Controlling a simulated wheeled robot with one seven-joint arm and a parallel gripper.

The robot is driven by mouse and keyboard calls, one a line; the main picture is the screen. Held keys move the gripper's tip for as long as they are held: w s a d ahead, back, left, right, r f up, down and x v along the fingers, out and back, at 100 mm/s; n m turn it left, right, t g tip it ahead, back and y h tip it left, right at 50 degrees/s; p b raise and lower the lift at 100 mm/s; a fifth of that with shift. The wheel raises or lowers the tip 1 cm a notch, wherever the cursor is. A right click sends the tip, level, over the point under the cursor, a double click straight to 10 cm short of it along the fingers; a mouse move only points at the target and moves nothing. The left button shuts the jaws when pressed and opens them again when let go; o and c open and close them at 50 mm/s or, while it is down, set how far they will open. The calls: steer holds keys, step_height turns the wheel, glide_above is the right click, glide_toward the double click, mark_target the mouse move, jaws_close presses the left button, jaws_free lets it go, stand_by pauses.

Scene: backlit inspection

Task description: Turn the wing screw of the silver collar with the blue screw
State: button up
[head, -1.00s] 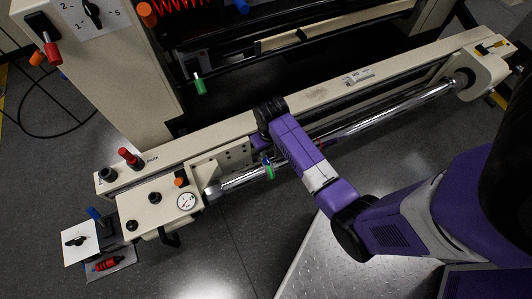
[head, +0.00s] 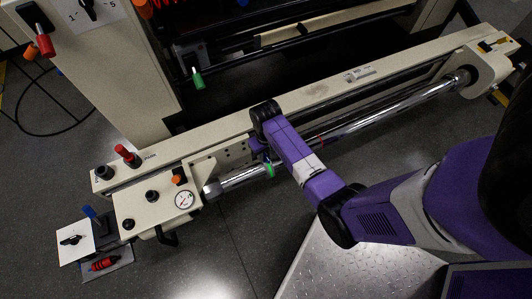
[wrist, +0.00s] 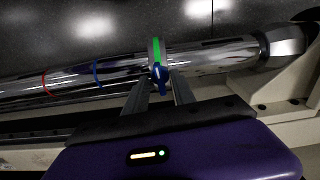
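A silver collar (wrist: 152,55) sits around the chrome bar (wrist: 210,57) in the wrist view. A blue wing screw (wrist: 158,78) stands out from its near side, and a green strip (wrist: 157,48) runs up over the collar. In the head view, the blue screw (head: 266,158) and green part (head: 270,170) show beside my arm. My gripper (wrist: 159,84) has its two fingers apart, one on each side of the blue screw. I see dark gaps between screw and fingers; contact cannot be made out. In the head view my arm hides the fingers.
A blue ring (wrist: 97,75) and a red ring (wrist: 47,84) mark the bar to the left in the wrist view. The beige machine beam (head: 310,100) runs behind the bar. A control box with a gauge (head: 185,199) stands at its left end.

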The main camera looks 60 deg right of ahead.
jaws_close()
